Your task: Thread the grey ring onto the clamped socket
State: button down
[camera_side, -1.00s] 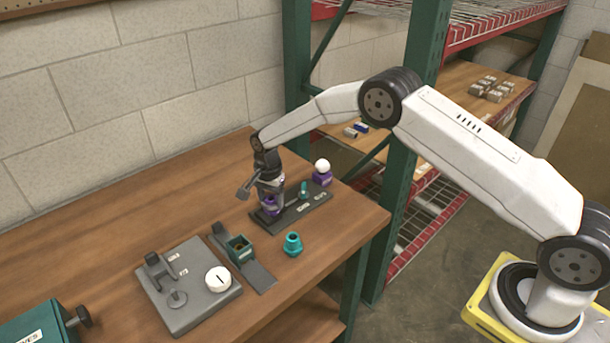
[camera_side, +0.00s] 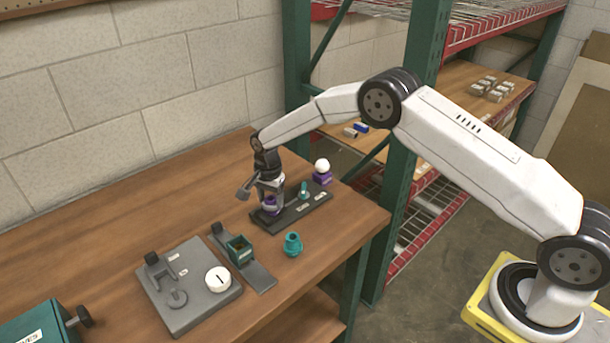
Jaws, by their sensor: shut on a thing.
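My gripper (camera_side: 270,198) points down over the left end of a dark plate at the back of the bench. It is shut, at the top of a purple socket (camera_side: 271,208) that stands upright on that plate. The grey ring is hard to make out; it seems to be between the fingers, around or just above the socket's top, and I cannot tell which. A teal lever (camera_side: 303,190) stands on the same dark plate (camera_side: 290,216), right of the socket.
A purple base with a white ball (camera_side: 322,167) stands behind the plate. A loose teal part (camera_side: 292,244), a teal box on a grey strip (camera_side: 240,250) and a grey board with a white disc (camera_side: 218,280) lie in front.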

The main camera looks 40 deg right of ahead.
jog(key=shift+s+f+m, duration=0.1)
jog(key=shift+f+m, duration=0.15)
jog(key=shift+m, duration=0.05)
jog(key=m, duration=0.3)
jog(key=shift+m, duration=0.3)
jog(key=shift+f+m, duration=0.1)
jog(key=shift+m, duration=1.3)
jog(key=m, duration=0.2)
jog(key=shift+m, duration=2.4)
jog(key=shift+f+m, duration=0.1)
jog(key=shift+m, duration=0.2)
jog(key=shift+m, duration=1.1)
